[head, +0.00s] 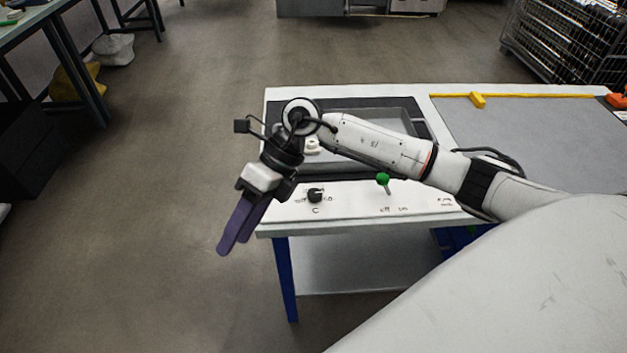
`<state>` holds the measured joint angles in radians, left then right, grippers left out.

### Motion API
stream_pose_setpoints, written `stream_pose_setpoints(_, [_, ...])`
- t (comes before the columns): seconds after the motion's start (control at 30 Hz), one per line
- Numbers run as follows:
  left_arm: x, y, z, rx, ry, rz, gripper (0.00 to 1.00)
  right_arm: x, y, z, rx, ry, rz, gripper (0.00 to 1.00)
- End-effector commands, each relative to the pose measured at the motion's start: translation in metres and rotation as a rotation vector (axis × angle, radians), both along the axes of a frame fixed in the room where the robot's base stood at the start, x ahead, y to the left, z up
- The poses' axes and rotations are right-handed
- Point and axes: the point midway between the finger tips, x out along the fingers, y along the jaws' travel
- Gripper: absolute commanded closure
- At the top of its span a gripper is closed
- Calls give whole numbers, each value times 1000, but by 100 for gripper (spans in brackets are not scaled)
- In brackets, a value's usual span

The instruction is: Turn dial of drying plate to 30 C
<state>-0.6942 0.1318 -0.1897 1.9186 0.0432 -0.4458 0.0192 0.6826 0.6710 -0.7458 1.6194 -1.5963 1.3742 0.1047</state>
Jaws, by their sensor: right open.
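The drying plate (417,117) is a dark-framed panel set in a white table, partly hidden behind my right arm. Its black dial (315,195) sits on the white front panel, above a "C" mark. The scale numbers around the dial are too small to read. My right gripper (232,245) has purple fingers. It hangs to the left of the dial, past the table's front left corner, apart from the dial and pointing down. It is open and empty. My left gripper is not in view.
A green-topped switch (383,179) stands on the front panel right of the dial, near off/on marks. A small white object (312,146) lies on the plate behind my wrist. A yellow piece (478,100) lies at the table's back.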

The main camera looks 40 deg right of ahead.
Motion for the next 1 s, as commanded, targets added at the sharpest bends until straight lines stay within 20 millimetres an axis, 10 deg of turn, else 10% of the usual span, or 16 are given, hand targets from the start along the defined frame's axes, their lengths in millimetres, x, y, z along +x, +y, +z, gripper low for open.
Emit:
stream_pose_setpoints(0.1, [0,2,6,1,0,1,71,32,-100,16,-376,-55,5,55])
stream_pose_setpoints(0.3, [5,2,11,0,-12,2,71,48,-190,46,-683,-50,-48,55])
stream_pose_setpoints(1.0, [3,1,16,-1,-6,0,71,48,-201,-45,-722,-44,-56,55])
